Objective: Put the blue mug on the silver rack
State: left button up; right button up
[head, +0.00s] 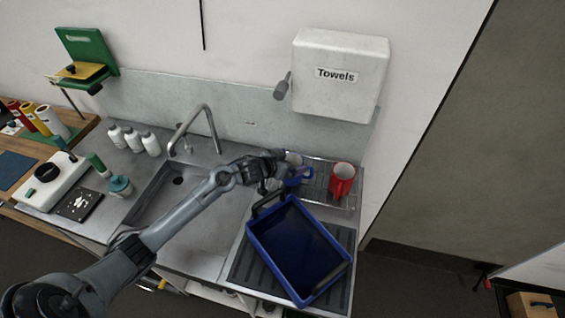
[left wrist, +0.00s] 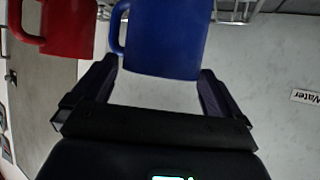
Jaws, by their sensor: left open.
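The blue mug (head: 304,179) is at the left part of the silver rack (head: 318,190), partly hidden by my left gripper (head: 284,170). In the left wrist view, the blue mug (left wrist: 165,38) is just beyond and between the spread fingertips of my left gripper (left wrist: 156,82), with its handle to the left. My left gripper is open. Wire bars of the rack (left wrist: 240,10) show at the top edge there. The mug looks upright on the rack, but its base is cut off by the frame, so contact is not fully clear.
A red mug (head: 342,180) stands on the rack, right of the blue one. A blue tray (head: 258,243) sits in front of the rack. The sink (head: 200,215) and tap (head: 208,125) are to the left. A towel dispenser (head: 340,60) hangs above.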

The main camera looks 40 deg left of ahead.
pick_arm(q)
jog(key=p+v, duration=0.1)
jog(key=v, duration=1.1)
pick_arm(e)
jog(key=shift+d+r, duration=0.1)
jog(key=shift+r, duration=0.55)
pick_arm(q)
jog(key=shift+s+r, duration=0.1)
